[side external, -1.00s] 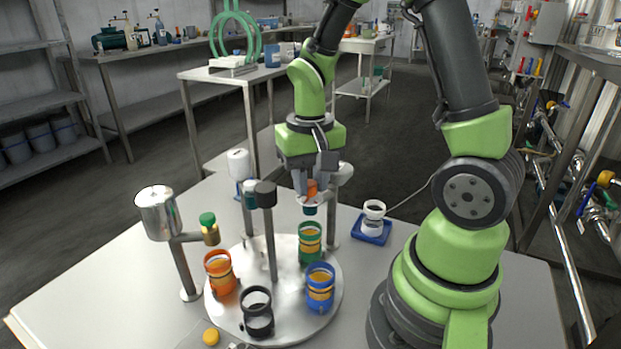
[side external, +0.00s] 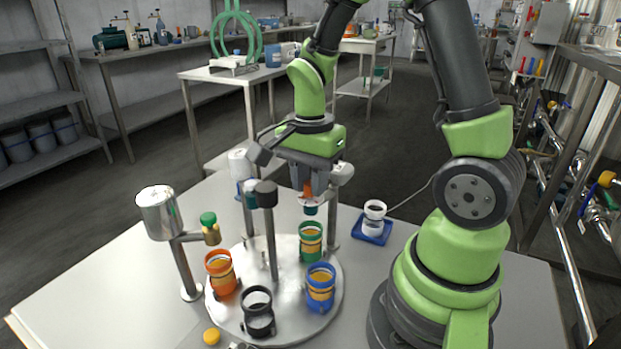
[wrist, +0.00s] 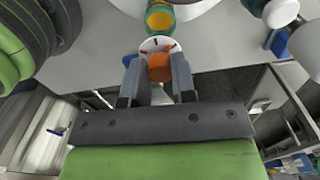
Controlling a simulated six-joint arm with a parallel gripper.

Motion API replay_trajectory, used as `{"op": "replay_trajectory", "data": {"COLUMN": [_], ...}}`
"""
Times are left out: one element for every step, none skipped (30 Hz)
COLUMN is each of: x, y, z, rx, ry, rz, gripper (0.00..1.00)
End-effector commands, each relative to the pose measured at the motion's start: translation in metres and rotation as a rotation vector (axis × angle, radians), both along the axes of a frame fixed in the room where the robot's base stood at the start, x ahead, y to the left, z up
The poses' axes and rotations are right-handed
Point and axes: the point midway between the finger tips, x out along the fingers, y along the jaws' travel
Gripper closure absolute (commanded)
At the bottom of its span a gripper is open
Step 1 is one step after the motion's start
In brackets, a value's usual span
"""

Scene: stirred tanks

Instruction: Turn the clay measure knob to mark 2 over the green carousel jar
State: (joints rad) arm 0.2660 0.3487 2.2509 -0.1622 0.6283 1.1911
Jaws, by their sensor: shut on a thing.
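The clay measure knob (side external: 308,188) is orange and sits above the green carousel jar (side external: 310,240), with a teal piece below it. My gripper (side external: 308,190) points down and is shut on the knob. In the wrist view the knob (wrist: 159,67) is between the two fingers, against a white dial (wrist: 152,45) with dark marks and a red mark. The mark numbers are too small to read. The green jar (wrist: 160,18), with yellow contents, is beyond the dial. The jar stands on the round metal carousel (side external: 285,290).
Orange (side external: 220,272), black (side external: 258,312) and blue (side external: 320,287) jars share the carousel. A central post (side external: 270,235) and a metal tank (side external: 158,212) stand to the left. A white cup on a blue base (side external: 372,228) is to the right.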

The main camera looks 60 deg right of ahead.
Motion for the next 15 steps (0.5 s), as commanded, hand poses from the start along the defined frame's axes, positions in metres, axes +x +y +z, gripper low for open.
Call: {"op": "replay_trajectory", "data": {"x": [-0.0008,-0.0007,-0.0007,-0.0006,-0.0006,-0.0006,-0.0005,-0.0005,-0.0005,-0.0004,-0.0004,-0.0004,-0.0004,-0.0004,-0.0003], "y": [0.0012,0.0012,0.0012,0.0013,0.0013,0.0013,0.0013,0.0013,0.0013,0.0013,0.0014,0.0014,0.0014,0.0014,0.0014], "z": [0.0000,0.0000,0.0000,0.0000,0.0000,0.0000,0.0000,0.0000,0.0000,0.0000,0.0000,0.0000,0.0000,0.0000,0.0000], "rx": [0.004,0.004,0.004,0.004,0.004,0.004,0.004,0.004,0.004,0.004,0.004,0.004,0.004,0.004,0.004], "ry": [0.004,0.004,0.004,0.004,0.005,0.005,0.005,0.005,0.005,0.005,0.005,0.005,0.005,0.004,0.004], "rz": [-0.035,-0.055,-0.078,-0.094,-0.110,-0.128,-0.142,-0.153,-0.167,-0.176,-0.184,-0.193,-0.199,-0.205,-0.210], "gripper": [0.99,0.99,0.99,0.99,0.99,0.99,0.99,0.99,0.99,0.99,0.99,0.99,0.99,0.99,0.99]}}
